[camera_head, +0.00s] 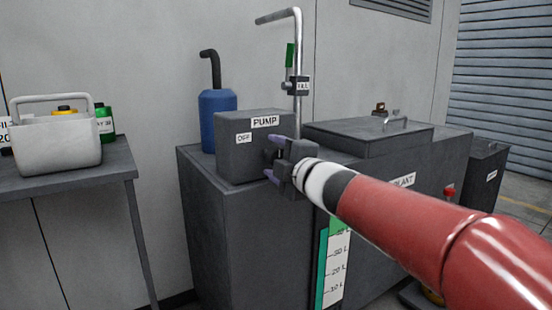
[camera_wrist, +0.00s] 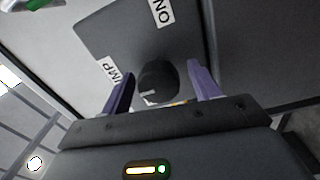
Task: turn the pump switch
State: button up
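The grey pump box (camera_head: 235,160) stands on the dark cabinet, with a PUMP label (camera_head: 265,121) and an OFF label (camera_head: 244,137). The black round pump switch (camera_wrist: 158,80) shows in the wrist view, with a small pale mark on it. My gripper (camera_head: 272,158) is at the box's front face, its purple fingers apart. In the wrist view my gripper (camera_wrist: 160,70) has one finger on each side of the switch, with visible gaps. An ON label (camera_wrist: 162,10) is at the top of that view. In the head view my gripper mostly hides the switch.
A lidded tank top (camera_head: 365,140) lies to the right. A side table (camera_head: 60,185) at left bears a grey caddy (camera_head: 60,148) with bottles.

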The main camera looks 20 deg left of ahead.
jog(key=v, duration=0.8)
jog(key=shift+p, duration=0.35)
jog(key=shift+a, duration=0.1)
